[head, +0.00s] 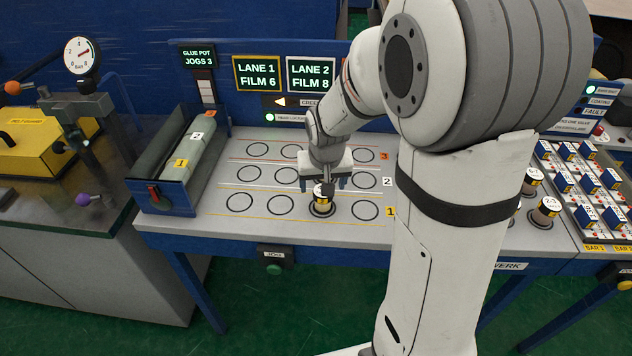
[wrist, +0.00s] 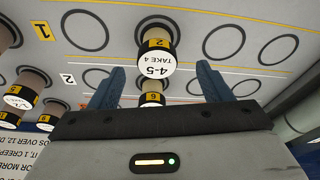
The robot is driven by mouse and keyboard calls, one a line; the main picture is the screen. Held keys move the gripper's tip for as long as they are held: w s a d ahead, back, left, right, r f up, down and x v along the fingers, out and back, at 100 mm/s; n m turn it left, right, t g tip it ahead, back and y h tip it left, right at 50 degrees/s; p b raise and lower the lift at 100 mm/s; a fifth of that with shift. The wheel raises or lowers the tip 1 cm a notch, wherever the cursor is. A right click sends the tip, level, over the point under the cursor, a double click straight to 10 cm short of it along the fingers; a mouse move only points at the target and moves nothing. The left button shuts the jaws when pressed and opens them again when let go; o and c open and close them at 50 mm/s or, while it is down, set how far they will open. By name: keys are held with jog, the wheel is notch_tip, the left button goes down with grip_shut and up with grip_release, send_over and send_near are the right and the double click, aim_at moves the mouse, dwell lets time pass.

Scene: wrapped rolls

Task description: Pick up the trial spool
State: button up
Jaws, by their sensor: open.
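A small spool (head: 322,203) with a white cap and a yellow-and-black band stands upright on a ringed spot in row 1 of the bench. In the wrist view a spool (wrist: 154,62) has a cap reading "4-5 TAKE 4", ahead between my fingertips. Another spool (wrist: 151,97), with a yellow-marked band, stands nearer my palm, partly hidden by the first. I read no word "trial" on any of them. My gripper (head: 323,184) is open and empty, pointing down just above the row 1 spool. In the wrist view its blue fingers (wrist: 160,73) stand apart on either side.
More spools (wrist: 30,88) stand at the left of the wrist view. Some spools (head: 546,209) also stand right of my arm in the head view. Empty rings (head: 281,207) lie left of the row 1 spool. A blue-ended tray (head: 166,199) holds a long wrapped roll (head: 190,150).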

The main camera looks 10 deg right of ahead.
jog(key=shift+w+p+x, duration=0.15)
jog(key=shift+p+x, duration=0.1)
jog(key=shift+x, duration=1.65)
jog(key=shift+w+p+x, duration=0.1)
jog(key=shift+p+x, duration=0.15)
jog(key=shift+x, duration=1.65)
jog(key=shift+d, duration=0.15)
jog(key=shift+r, duration=0.1)
jog(key=shift+c, duration=0.4)
jog(key=c, duration=1.1)
